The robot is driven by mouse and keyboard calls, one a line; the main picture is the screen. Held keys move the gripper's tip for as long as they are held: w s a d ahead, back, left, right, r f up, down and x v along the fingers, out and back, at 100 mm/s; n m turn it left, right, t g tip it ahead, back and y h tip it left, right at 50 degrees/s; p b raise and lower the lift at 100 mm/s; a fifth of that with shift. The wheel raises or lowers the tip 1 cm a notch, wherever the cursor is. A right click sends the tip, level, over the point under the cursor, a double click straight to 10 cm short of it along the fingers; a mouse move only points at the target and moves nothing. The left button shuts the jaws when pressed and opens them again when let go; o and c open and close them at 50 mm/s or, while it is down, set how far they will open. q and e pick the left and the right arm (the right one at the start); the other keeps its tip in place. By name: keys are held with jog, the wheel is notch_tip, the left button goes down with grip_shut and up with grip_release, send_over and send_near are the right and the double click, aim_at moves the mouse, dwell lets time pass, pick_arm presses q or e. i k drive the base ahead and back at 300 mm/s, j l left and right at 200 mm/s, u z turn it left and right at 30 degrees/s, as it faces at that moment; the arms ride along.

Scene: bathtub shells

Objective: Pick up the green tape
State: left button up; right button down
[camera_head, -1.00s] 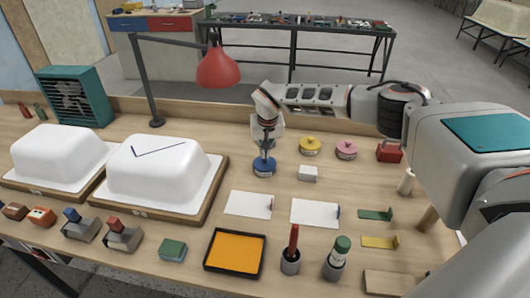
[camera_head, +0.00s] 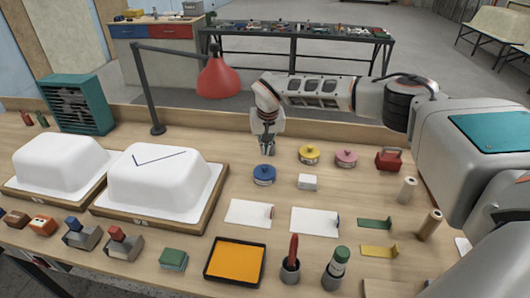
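A flat green strip with a raised end, which looks like the green tape (camera_head: 375,223), lies on the right part of the wooden workbench. A similar yellow strip (camera_head: 379,251) lies just in front of it. My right gripper (camera_head: 267,152) points down behind the round blue-topped piece (camera_head: 264,175), well to the left of the green strip and apart from it. Nothing shows held in the gripper; its fingers are too small to tell their opening. My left gripper is not in view.
Yellow (camera_head: 309,154) and pink (camera_head: 346,158) round pieces and a red box (camera_head: 389,159) stand behind the strips. Brown-white cylinders (camera_head: 430,224) stand at the right. White sheets (camera_head: 314,221) lie left of the strips. Two white tub shells (camera_head: 160,180) fill the left.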

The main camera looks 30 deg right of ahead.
aim_at(374, 224)
jog(key=k+j, duration=0.65)
jog(key=k, duration=0.25)
